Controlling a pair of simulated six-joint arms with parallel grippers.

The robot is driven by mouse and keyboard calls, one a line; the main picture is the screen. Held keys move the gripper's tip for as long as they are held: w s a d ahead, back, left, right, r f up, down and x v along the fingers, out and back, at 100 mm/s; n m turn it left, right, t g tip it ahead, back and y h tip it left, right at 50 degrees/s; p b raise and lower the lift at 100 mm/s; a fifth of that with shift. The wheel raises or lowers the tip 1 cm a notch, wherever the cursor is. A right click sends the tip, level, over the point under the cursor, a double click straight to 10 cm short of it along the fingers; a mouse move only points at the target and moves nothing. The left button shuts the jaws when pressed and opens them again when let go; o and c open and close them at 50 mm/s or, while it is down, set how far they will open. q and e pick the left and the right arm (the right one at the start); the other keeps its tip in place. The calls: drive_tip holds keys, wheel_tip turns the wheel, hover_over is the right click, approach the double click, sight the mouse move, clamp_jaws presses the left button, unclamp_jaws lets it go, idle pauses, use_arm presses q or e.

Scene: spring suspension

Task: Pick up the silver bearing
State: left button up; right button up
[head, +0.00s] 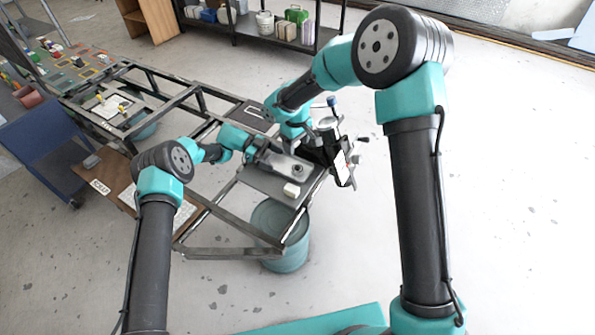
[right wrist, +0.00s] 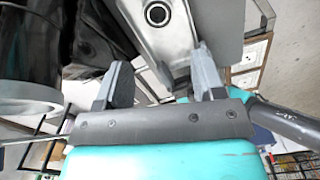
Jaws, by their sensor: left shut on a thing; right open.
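A silver metal arm (head: 284,163) lies over the dark bench top in the head view. Its end with a round ring and dark hole (right wrist: 158,14) shows at the top of the right wrist view; I cannot tell whether this ring is the silver bearing. My left gripper (head: 262,153) is shut on the silver arm at its left end. My right gripper (right wrist: 160,82) is open, its two fingers apart below the ringed end, with nothing clearly held between them. In the head view its fingertips are hard to make out beside the dark clutter.
A silver cylinder (head: 327,124) and a black part stand close to my right gripper. A teal drum (head: 285,257) stands below the frame. Floor to the right is clear.

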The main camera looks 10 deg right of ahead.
hover_over(297, 169)
drive_tip(key=shift+w+a+f, duration=0.1)
drive_tip(key=shift+w+f, duration=0.05)
drive_tip(key=shift+f, duration=1.6)
drive_tip(key=shift+w+f, duration=0.1)
drive_tip(key=shift+f, duration=1.6)
drive_tip(key=shift+f, duration=0.1)
wheel_tip(297, 169, down, 4)
drive_tip(key=shift+s+r, duration=0.1)
drive_tip(key=shift+s+f, duration=0.15)
drive_tip(key=shift+f, duration=0.7)
drive_tip(key=c, duration=0.4)
drive_tip(key=shift+r, duration=0.25)
drive_tip(key=c, duration=0.6)
